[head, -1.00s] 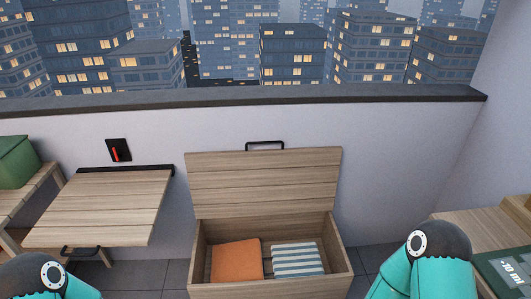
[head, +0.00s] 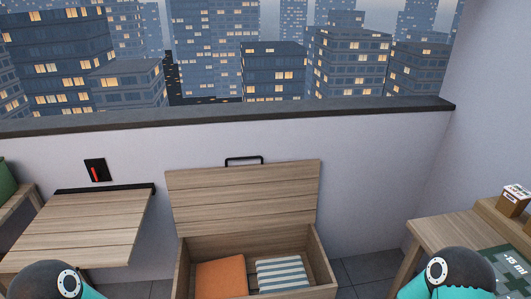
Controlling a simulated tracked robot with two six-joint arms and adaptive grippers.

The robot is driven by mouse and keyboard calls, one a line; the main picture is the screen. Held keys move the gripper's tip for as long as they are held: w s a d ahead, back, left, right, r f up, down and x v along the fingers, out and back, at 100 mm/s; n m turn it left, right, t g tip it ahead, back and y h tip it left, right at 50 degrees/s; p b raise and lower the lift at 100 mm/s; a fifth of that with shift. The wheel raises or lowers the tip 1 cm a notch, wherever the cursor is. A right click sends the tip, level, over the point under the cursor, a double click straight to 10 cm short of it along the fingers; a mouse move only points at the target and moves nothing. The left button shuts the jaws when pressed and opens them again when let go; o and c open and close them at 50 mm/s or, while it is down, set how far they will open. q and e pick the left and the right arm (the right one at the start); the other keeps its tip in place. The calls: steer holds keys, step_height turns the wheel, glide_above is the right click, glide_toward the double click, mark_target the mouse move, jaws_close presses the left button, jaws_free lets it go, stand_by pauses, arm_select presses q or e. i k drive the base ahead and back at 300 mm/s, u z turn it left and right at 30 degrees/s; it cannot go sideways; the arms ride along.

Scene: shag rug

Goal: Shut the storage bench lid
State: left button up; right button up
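The wooden storage bench (head: 321,262) stands against the balcony wall, its box open at the top. Its plank lid (head: 243,195) is raised and leans back near the wall, with a black handle (head: 244,158) on its upper edge. Inside the box lie an orange cushion (head: 221,277) and a blue and white striped cushion (head: 283,274). The front of the box is cut off by the bottom of the view. Parts of my two teal arms show at the bottom left and bottom right, both apart from the bench. Neither gripper is in view.
A wooden fold-down wall table (head: 85,228) is left of the bench, with a red-levered black plate (head: 96,171) above it. A green box (head: 5,182) sits at the far left. A wooden table (head: 452,230) at right holds a green mat (head: 508,262) and a small box (head: 514,200).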

mark_target(209, 201)
steer(key=z, duration=0.2)
steer(key=i, duration=1.35)
steer(key=u, duration=0.4)
